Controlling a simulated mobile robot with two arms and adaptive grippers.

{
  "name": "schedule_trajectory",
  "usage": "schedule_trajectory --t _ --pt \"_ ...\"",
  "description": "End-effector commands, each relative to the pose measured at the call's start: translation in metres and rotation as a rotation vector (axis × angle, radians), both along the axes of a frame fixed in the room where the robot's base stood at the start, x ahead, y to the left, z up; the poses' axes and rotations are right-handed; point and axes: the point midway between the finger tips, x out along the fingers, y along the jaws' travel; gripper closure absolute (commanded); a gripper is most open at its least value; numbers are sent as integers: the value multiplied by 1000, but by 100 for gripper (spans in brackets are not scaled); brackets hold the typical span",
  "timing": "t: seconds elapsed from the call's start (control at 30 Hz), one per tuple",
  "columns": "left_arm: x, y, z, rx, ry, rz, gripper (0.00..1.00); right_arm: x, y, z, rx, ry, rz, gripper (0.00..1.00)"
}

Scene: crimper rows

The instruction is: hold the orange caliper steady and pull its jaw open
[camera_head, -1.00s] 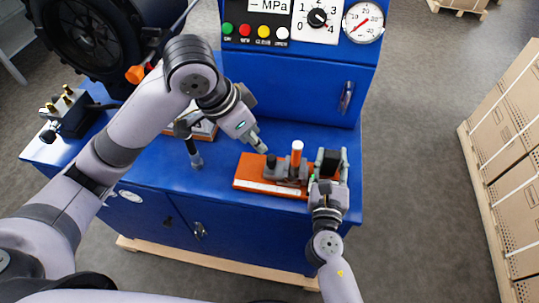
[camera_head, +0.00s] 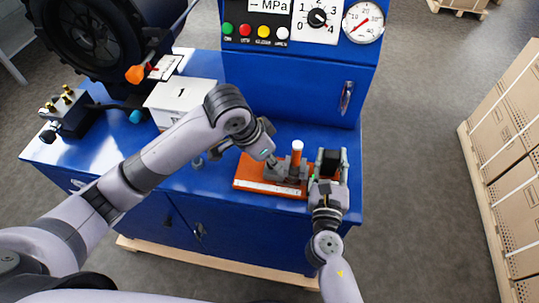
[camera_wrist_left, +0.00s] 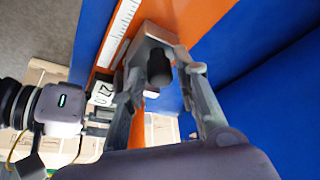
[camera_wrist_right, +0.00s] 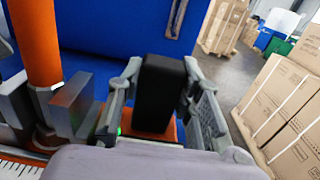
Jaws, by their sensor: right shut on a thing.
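The orange caliper (camera_head: 248,182) lies on the blue bench top, with a white scale along its front edge. A grey jaw block with a black knob (camera_wrist_left: 158,68) sits on it, and an orange post with a white top (camera_head: 297,160) stands beside it. My left gripper (camera_head: 272,160) is over the jaw block; in the left wrist view its fingers (camera_wrist_left: 160,85) are apart, one on each side of the knob. Contact is unclear. My right gripper (camera_head: 328,172) is shut on the black block (camera_wrist_right: 160,92) at the caliper's right end.
A white box marked 1 (camera_head: 178,102) stands on the bench behind my left arm. A black valve block (camera_head: 68,115) is at the left. The blue cabinet (camera_head: 290,88) with gauge rises behind the caliper. Cartons (camera_head: 505,170) stand apart at the right.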

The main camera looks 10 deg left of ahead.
Motion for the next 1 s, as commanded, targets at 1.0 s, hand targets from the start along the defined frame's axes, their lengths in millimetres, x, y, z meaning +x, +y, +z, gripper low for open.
schedule_trajectory --t 1.0 --pt "0 5 0 2 0 2 100 0 -1 -2 -1 4 -1 100"
